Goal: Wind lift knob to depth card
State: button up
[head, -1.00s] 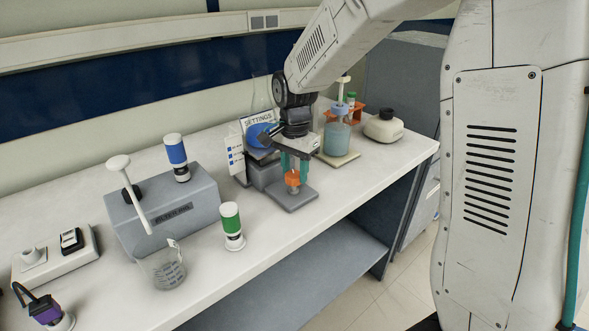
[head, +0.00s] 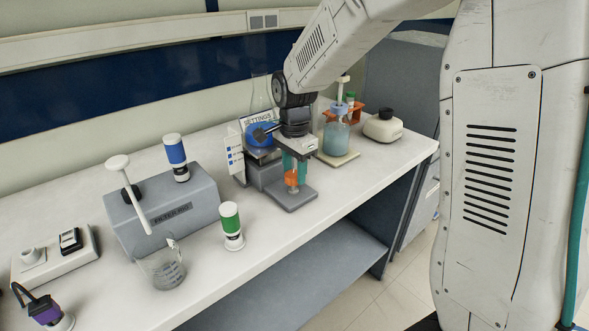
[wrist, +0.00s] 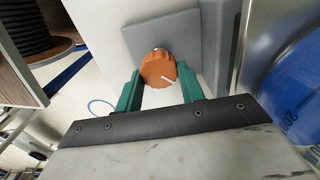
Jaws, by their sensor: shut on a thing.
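An orange lift knob (head: 291,178) with a white pointer line stands over the grey base plate (head: 300,199) of a small lift stand. My gripper (head: 296,173) points down with its green fingers on either side of the knob, and it is shut on it.
A blue bottle on a pad (head: 337,136) and a white squat container (head: 383,126) stand to the right. A green-banded vial (head: 231,225), a glass beaker (head: 162,268) and a grey filter box (head: 163,205) stand to the left. The bench front edge is close.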

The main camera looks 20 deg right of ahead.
aim_at(295, 174)
jog(key=o, duration=1)
jog(key=shift+c, duration=0.2)
notch_tip(295, 174, up, 8)
jog(key=shift+f, duration=0.1)
jog(key=shift+s+f+n, duration=0.1)
jog(key=shift+s+n, duration=0.1)
jog(key=shift+n, duration=0.6)
jog(key=s+d+r+n, duration=0.1)
jog(key=s+n, duration=0.5)
jog(key=s, duration=0.9)
jog(key=s+d+r+n+t, duration=0.1)
jog(key=s+n, duration=0.5)
jog(key=s, duration=0.9)
jog(key=shift+d+r+n, duration=0.35)
jog(key=shift+r+n, duration=0.05)
jog(key=shift+r, duration=0.35)
